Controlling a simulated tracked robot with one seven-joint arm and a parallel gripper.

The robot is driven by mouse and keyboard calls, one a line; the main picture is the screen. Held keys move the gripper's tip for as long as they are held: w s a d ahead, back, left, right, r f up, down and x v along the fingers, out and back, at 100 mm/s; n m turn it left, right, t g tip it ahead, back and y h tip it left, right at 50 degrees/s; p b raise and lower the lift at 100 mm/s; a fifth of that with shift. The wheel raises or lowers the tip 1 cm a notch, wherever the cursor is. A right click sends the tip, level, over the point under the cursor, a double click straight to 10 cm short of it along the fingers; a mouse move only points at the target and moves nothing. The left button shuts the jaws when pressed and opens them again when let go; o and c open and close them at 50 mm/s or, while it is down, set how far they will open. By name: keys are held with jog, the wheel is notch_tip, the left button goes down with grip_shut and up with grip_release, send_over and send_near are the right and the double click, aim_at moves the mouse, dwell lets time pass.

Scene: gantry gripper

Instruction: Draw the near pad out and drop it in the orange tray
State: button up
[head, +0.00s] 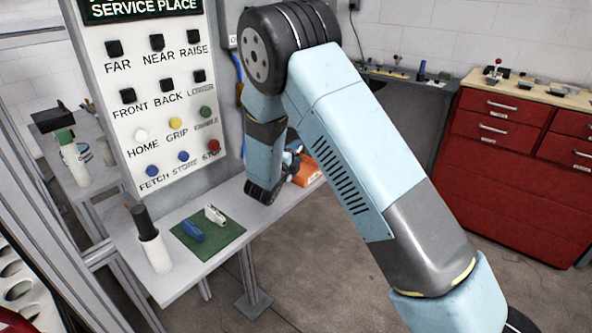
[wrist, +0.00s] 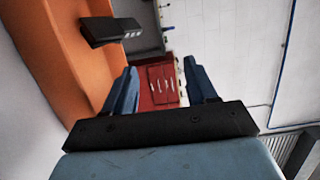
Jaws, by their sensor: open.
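My gripper (wrist: 160,68) shows in the wrist view with its two blue fingers spread and nothing between them. In the head view its end is mostly hidden by my arm, beside the orange tray (head: 308,172) on the bench. The orange tray also fills the left of the wrist view (wrist: 62,45), left of the fingers. A dark block (wrist: 103,31) with small pale marks shows against the tray's edge; I cannot tell whether it rests in it or is a pad. I cannot pick out the near pad for certain in either view.
A green mat (head: 222,243) on the bench holds a blue piece (head: 193,231) and a white piece (head: 215,214). A white holder (head: 156,255) with a dark handle stands left of it. A button panel (head: 150,90) rises behind. Red drawers (head: 505,150) stand right.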

jog(key=v, duration=1.3)
jog(key=shift+s+a, duration=0.2)
jog(key=shift+s, duration=0.15)
jog(key=w+d+r+n+g+y, duration=0.1)
jog(key=w+d+r+n+y, duration=0.2)
jog(key=r, duration=0.2)
jog(key=w+d+r+n+g+y, duration=0.1)
jog(key=w+d+r+n+y, duration=0.15)
jog(key=r, duration=0.35)
jog(key=s+d+r+n+g+y, duration=0.3)
jog(key=s+d+r+n+y, duration=0.25)
jog(key=r, duration=0.35)
jog(key=s+d+r+n+g+h, duration=0.1)
jog(key=s+d+n+g, duration=0.1)
jog(key=s+d+n, duration=0.2)
jog(key=s+d+r+n+g+h, duration=0.1)
jog(key=s+d+n, duration=0.3)
jog(key=s+d, duration=0.5)
jog(key=s+d+r+n+g+h, duration=0.1)
jog(key=s+d, duration=0.6)
jog(key=s, duration=0.9)
jog(key=n+g, duration=0.1)
jog(key=n, duration=0.1)
jog(key=shift+d+r+n+g+h, duration=0.3)
jog(key=shift+d+n+g, duration=0.05)
jog(key=shift+n+g, duration=0.05)
jog(key=shift+s, duration=0.1)
jog(key=shift+c, duration=0.3)
